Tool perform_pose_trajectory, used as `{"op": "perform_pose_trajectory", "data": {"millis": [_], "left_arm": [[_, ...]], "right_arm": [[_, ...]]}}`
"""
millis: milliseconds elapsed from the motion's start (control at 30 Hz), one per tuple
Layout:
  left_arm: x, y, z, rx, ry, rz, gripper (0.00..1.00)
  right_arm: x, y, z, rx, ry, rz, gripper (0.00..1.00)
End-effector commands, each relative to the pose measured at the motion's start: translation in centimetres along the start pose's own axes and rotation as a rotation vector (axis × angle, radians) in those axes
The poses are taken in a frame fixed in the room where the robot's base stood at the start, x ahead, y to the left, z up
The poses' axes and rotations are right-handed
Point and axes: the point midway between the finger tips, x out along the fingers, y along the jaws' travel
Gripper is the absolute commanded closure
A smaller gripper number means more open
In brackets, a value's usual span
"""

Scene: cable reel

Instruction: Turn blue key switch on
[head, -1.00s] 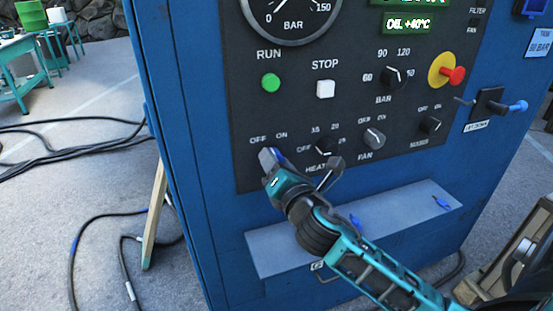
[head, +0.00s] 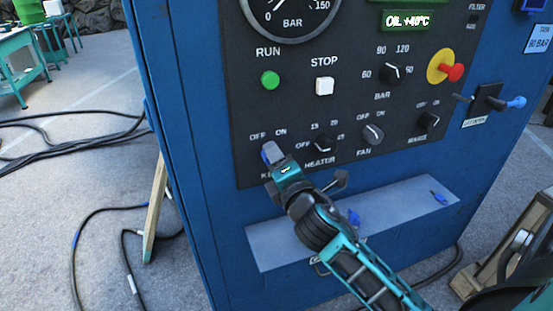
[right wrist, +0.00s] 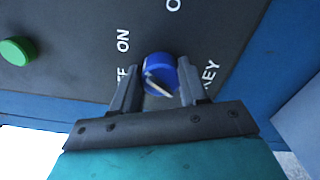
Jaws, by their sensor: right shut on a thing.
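The blue key switch (right wrist: 158,66) sits low on the dark control panel, near its left edge, beside the labels OFF, ON and KEY. In the right wrist view it shows as a round blue knob with a pale slanted bar across its face. My right gripper (right wrist: 160,78) has one finger on each side of it and is shut on it. In the head view my right gripper (head: 272,155) covers most of the switch. Which label the switch points to cannot be told. My left gripper is not in view.
Heater (head: 323,143), fan (head: 373,135) and bar (head: 391,73) knobs lie to the right. A green run button (head: 270,80), white stop button (head: 324,86) and red emergency knob (head: 452,71) are above. A grey ledge (head: 285,243) with blue keys on it juts out below.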

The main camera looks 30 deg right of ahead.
Motion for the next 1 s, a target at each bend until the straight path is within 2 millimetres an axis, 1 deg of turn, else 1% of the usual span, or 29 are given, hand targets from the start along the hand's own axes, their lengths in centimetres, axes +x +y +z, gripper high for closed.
{"op": "perform_pose_trajectory", "data": {"millis": [300,333,600,867,1000], "left_arm": [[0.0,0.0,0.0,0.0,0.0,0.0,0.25],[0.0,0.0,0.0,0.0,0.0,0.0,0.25],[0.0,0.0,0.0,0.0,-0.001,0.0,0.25],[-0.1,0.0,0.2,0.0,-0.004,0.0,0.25],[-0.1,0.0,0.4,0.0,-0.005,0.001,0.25]], "right_arm": [[0.0,0.0,0.0,0.008,0.0,0.0,0.87],[0.0,0.0,0.0,0.008,0.0,0.0,0.56],[0.0,0.0,0.0,0.006,0.0,0.0,0.31],[-0.1,0.0,0.0,0.005,0.001,0.0,0.31],[-1.3,-0.1,-0.1,0.005,0.002,-0.002,0.31]]}}
